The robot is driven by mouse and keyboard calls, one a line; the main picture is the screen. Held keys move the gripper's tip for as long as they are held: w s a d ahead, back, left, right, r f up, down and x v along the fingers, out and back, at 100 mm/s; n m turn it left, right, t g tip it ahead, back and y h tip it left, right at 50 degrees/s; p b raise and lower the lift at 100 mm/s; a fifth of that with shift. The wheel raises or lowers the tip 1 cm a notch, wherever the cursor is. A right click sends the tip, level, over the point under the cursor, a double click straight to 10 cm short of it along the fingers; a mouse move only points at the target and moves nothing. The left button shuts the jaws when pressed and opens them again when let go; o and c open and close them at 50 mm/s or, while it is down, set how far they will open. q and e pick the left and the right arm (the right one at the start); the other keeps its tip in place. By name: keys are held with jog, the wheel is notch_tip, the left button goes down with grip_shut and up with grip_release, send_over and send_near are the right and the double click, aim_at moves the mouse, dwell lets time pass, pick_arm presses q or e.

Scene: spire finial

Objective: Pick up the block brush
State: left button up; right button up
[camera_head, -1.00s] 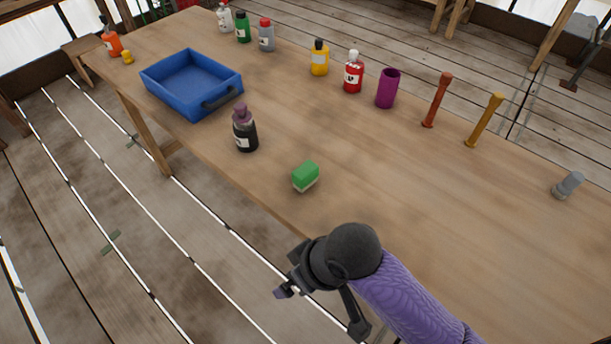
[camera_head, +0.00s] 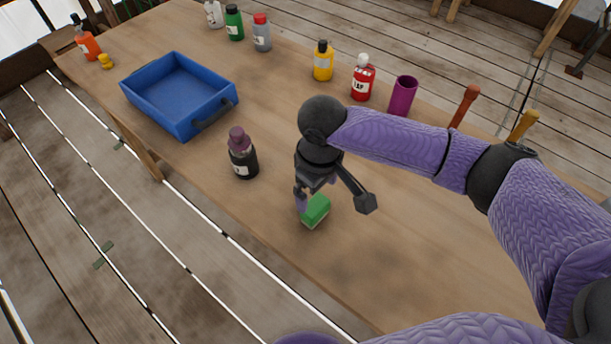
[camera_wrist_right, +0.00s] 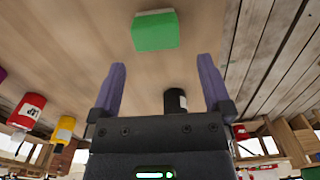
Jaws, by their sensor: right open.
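The block brush is a small green block (camera_head: 316,209) with a pale underside, lying on the wooden table near its front edge. It also shows in the right wrist view (camera_wrist_right: 156,34), at the top. My right gripper (camera_head: 333,204) is open, above the brush in the head view, and partly covers it. In the right wrist view the purple fingers (camera_wrist_right: 163,68) are spread and empty. The brush lies beyond the fingertips, roughly between their lines, with a gap visible. My left gripper is not in view.
A dark bottle with a purple cap (camera_head: 242,155) stands left of the brush. A blue tray (camera_head: 205,122) sits farther left. Yellow (camera_head: 323,63) and red (camera_head: 363,82) bottles and a purple cup (camera_head: 403,95) line the far side. The table around the brush looks clear.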

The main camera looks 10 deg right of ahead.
aim_at(315, 205)
jog(key=shift+w+d+f, duration=0.1)
jog(key=shift+w, duration=0.45)
notch_tip(315, 205, down, 9)
jog(key=b, duration=0.4)
jog(key=shift+s+b, duration=0.1)
jog(key=shift+b, duration=0.3)
jog(key=shift+f, duration=0.4)
jog(key=shift+r, duration=0.15)
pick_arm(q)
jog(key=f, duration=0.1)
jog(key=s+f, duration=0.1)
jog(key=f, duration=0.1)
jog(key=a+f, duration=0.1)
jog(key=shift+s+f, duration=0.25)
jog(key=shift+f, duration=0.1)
pick_arm(e)
jog(key=c, duration=1)
